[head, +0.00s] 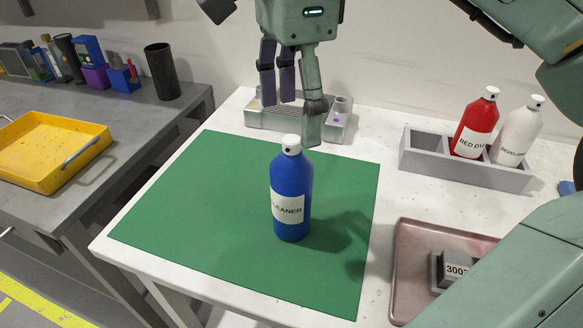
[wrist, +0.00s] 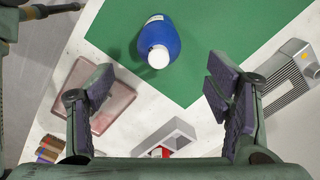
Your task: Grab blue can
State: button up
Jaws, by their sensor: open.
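The blue can (head: 290,185) has a white cap and a white label reading CLEANER. It stands upright on the green mat (head: 190,195). In the wrist view the blue can (wrist: 160,37) shows from above, beyond the fingertips and between their lines. My gripper (head: 300,95) is above and behind the can in the head view, with one finger partly overlapping the space near the cap. In the wrist view my gripper (wrist: 157,88) has its fingers spread wide with nothing between them. The can is apart from the fingers.
A grey holder (head: 465,172) at the right holds a red bottle (head: 475,125) and a white bottle (head: 517,133). A pinkish tray (head: 405,275) with a block marked 3007 or similar lies front right. A grey fixture (head: 265,117) stands behind the mat. A yellow tray (head: 40,125) is on the left bench.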

aim_at(293, 139)
notch_tip(293, 139, down, 5)
jog(key=shift+s+r+b, duration=0.1)
jog(key=shift+s+b, duration=0.05)
jog(key=shift+b, duration=0.3)
jog(key=shift+f+p, duration=0.35)
jog(key=shift+f, duration=2.55)
jog(key=shift+c, duration=0.5)
jog(key=c, duration=1.4)
jog(key=shift+c, duration=0.2)
